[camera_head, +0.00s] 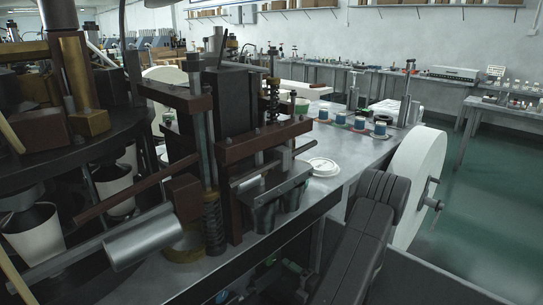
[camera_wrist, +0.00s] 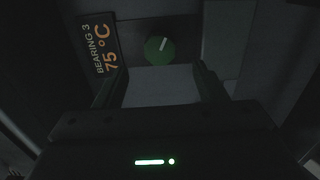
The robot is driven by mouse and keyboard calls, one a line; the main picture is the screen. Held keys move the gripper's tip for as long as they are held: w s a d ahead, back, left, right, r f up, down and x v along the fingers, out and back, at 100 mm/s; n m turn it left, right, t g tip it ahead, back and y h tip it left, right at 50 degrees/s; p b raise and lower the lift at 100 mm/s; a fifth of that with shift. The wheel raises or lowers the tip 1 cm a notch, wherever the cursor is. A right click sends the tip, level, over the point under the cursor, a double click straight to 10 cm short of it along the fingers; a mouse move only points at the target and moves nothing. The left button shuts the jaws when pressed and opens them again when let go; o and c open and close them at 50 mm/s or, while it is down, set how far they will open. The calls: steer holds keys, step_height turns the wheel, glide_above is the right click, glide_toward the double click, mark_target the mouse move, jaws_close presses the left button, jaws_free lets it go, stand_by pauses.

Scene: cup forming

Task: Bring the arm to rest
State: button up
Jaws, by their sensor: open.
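My gripper (camera_wrist: 160,82) shows in the wrist view, with its two dark fingers apart and nothing seen between them. Beyond the fingertips is a round green knob (camera_wrist: 158,51) with a pale pointer line. Left of the knob is a dark label (camera_wrist: 98,48) reading "BEARING 3 75 °C", turned on its side. I cannot tell from this dim view how far the fingers are from the panel. In the head view a dark link of my arm rises at the lower middle right; the gripper itself is not visible there.
The cup-forming machine (camera_head: 230,148) fills the left and middle of the head view, with white cups (camera_head: 38,232) at its left. A white lid-like disc (camera_head: 322,167) lies on the metal table (camera_head: 350,156). A large white roll (camera_head: 416,170) stands right of it. Green floor (camera_head: 480,220) is open at right.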

mark_target(271, 261)
steer(key=x, duration=0.8)
steer(key=shift+s, duration=0.1)
steer(key=shift+d+f+n+b, duration=0.15)
steer(key=shift+f+n+b, duration=0.1)
steer(key=shift+n+b, duration=0.2)
steer(key=shift+s+n, duration=0.1)
steer(key=shift+n, duration=0.35)
steer(key=n+b, duration=0.2)
steer(key=n, duration=0.1)
steer(key=shift+n+b, duration=0.3)
steer(key=shift+b, duration=0.05)
steer(key=n+b, duration=0.2)
steer(key=n, duration=0.1)
steer(key=shift+n+b, duration=0.3)
steer(key=shift+b, duration=0.1)
steer(key=n+b, duration=0.5)
steer(key=shift+n, duration=0.4)
steer(key=shift+r+n+b, duration=0.15)
steer(key=shift+n+b, duration=0.95)
steer(key=shift+n, duration=0.4)
